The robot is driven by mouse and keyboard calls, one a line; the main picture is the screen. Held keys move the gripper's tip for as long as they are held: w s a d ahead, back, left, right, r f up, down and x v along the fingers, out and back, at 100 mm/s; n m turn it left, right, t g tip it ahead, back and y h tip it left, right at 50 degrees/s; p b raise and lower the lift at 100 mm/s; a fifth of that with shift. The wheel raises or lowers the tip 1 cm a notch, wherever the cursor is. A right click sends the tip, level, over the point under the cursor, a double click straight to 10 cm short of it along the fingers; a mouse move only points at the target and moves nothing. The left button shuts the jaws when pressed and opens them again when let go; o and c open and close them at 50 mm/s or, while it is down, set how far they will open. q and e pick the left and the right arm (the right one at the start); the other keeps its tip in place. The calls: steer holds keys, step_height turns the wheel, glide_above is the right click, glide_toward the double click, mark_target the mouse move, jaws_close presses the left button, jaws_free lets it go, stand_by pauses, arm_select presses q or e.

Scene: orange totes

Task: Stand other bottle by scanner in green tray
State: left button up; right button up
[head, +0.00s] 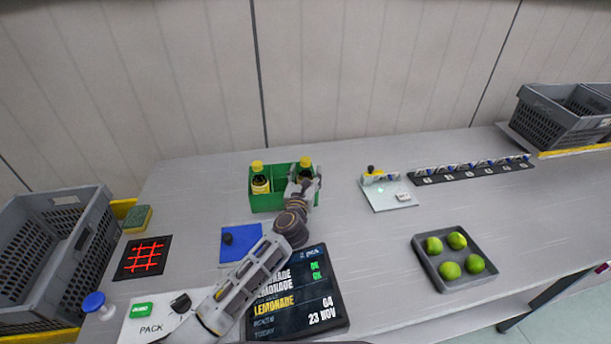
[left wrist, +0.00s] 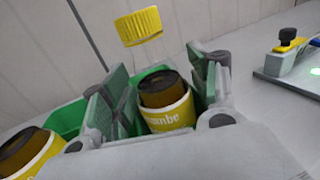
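My left gripper (head: 305,184) is at this second bottle, with a finger on either side. In the left wrist view the fingers look spread, with a narrow gap beside the dark bottle with its yellow label (left wrist: 167,112); a yellow cap (left wrist: 138,26) shows above it. The scanner (head: 375,177) sits on a pale plate to the right. My right gripper is out of view.
A blue mat (head: 240,243) with a dark knob and a display screen (head: 318,312) lie in front of the tray. A grey tray of limes (head: 428,262) is at right. Grey crates (head: 70,200) stand at both ends. The bench between scanner and limes is clear.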

mark_target(304, 176)
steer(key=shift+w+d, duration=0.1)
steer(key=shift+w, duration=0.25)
arm_select(q)
steer(key=shift+r, duration=0.15)
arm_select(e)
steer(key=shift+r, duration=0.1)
